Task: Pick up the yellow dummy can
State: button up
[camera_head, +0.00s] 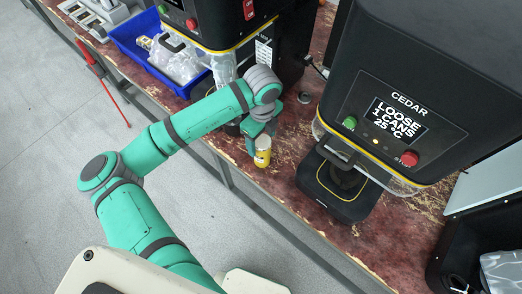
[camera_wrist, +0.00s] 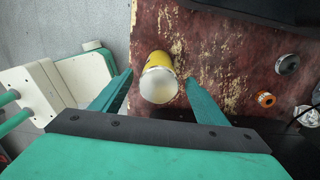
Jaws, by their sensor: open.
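The yellow dummy can (camera_head: 262,152) stands upright on the worn red bench top (camera_head: 285,185), near its front edge. It has a pale top and a white band. In the wrist view the yellow can (camera_wrist: 158,78) shows from above, between and a little beyond the two teal fingers. My gripper (camera_head: 262,136) is right at the can from above and behind in the head view; it also shows in the wrist view (camera_wrist: 160,85). The fingers are open, with a gap on each side of the can. I cannot tell whether either finger touches it.
The CEDAR seamer (camera_head: 400,100) stands to the right of the can, its black base (camera_head: 338,190) close by. Another black machine (camera_head: 225,20) and a blue bin (camera_head: 135,32) are at the left. A small orange ring (camera_wrist: 265,99) and a grey round piece (camera_wrist: 287,64) lie on the bench.

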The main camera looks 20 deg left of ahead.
jog(key=shift+s+d+f, duration=0.1)
jog(key=shift+d+f, duration=0.05)
jog(key=shift+f, duration=3.9)
jog(key=c, duration=1.3)
